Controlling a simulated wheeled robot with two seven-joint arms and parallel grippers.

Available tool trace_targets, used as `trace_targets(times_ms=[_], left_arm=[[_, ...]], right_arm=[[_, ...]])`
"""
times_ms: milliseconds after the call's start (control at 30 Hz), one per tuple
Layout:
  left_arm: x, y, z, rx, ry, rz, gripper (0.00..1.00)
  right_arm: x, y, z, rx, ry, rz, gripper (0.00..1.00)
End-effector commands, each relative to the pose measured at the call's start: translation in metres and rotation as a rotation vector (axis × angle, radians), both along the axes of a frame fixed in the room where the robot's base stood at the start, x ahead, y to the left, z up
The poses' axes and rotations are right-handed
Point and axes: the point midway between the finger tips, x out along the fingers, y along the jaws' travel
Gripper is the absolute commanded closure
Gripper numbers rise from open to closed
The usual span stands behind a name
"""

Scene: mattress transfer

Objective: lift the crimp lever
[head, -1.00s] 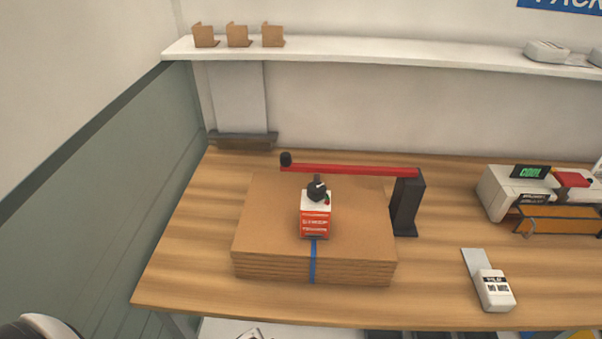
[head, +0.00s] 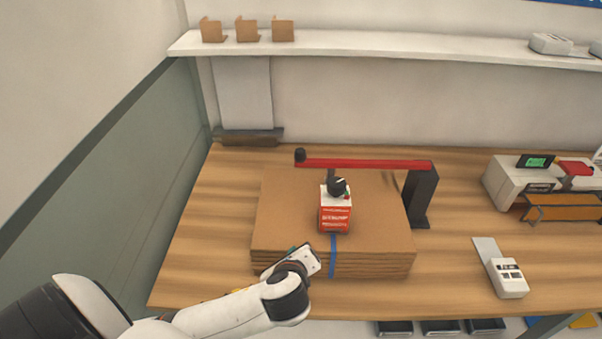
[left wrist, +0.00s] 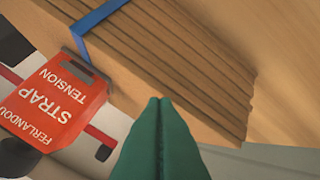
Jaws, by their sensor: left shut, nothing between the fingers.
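A long red lever (head: 370,164) with a black knob (head: 300,155) at its left end runs level from a black post (head: 421,198). Below it, a red and white strap tension box (head: 335,212) with a dark dial stands on the cardboard stack (head: 385,220); the box's label (left wrist: 50,95) also shows in the left wrist view. My left gripper (head: 312,258) is at the front side of the stack, beside the blue strap (head: 333,262) and below the lever. Its green fingers (left wrist: 160,102) are together and empty. My right gripper is out of view.
The stack lies on a wooden table (head: 205,250). A white handheld device (head: 508,278) and a white machine (head: 512,183) are on the right. A wall shelf (head: 400,45) spans the back. The table's left side is clear.

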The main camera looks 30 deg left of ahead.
Motion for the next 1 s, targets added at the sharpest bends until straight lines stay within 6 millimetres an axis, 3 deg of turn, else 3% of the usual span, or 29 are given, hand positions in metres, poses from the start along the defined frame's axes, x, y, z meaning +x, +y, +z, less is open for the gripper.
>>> trace_targets(times_ms=[100, 333, 800, 1000], left_arm=[[0.013, 0.008, 0.032, 0.253, 0.001, -0.129, 1.00], [0.031, 0.020, 0.056, 0.578, 0.037, -0.257, 1.00], [0.034, 0.022, 0.060, 0.633, 0.046, -0.275, 1.00], [0.051, 0.033, 0.053, 0.635, 0.048, -0.274, 1.00]], right_arm=[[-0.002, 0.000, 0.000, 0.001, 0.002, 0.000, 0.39], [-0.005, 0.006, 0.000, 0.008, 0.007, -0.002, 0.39], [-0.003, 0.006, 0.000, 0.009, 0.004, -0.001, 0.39], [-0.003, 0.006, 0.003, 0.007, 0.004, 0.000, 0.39]])
